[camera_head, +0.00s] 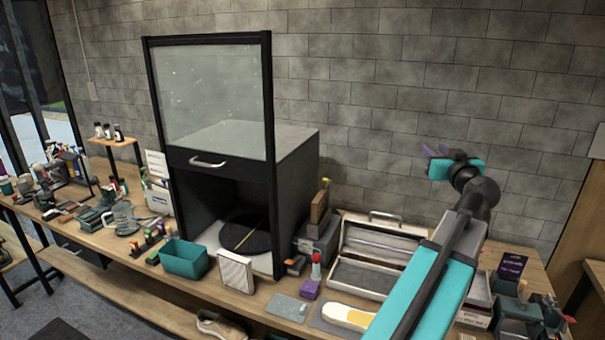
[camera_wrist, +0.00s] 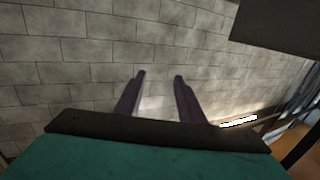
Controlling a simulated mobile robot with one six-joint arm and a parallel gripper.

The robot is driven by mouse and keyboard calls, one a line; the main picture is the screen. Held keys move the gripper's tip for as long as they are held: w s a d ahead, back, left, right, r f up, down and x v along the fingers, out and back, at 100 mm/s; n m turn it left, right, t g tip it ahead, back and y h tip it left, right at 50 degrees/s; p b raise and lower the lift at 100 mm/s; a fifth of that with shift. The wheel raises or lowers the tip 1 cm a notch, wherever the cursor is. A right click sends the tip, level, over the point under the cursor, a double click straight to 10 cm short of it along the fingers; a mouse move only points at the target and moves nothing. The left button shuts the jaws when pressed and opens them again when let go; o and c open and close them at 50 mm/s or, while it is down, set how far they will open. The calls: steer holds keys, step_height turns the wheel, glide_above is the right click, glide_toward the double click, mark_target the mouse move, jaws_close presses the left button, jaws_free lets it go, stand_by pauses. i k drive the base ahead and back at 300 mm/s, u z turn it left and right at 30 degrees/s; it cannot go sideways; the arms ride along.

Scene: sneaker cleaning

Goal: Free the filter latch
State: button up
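My gripper (camera_head: 434,151) is raised at the right in the head view, well above the bench and in front of the block wall. In the wrist view its two purple fingers (camera_wrist: 159,78) stand apart with only wall between them, so it is open and empty. A black spray booth (camera_head: 296,178) with a raised clear front window stands mid-bench, left of my gripper. A white framed panel (camera_head: 236,272), possibly a filter, stands upright at the booth's front edge. A dark box (camera_head: 317,243) with a brown upright part (camera_head: 319,207) sits against the booth's right side. I cannot make out a latch.
A teal bin (camera_head: 184,259) stands left of the white panel. Bottles and tools crowd the bench's left. The air around my gripper is clear.

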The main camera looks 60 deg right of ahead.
mark_target(327, 181)
steer(key=z, duration=0.05)
steer(key=i, duration=1.05)
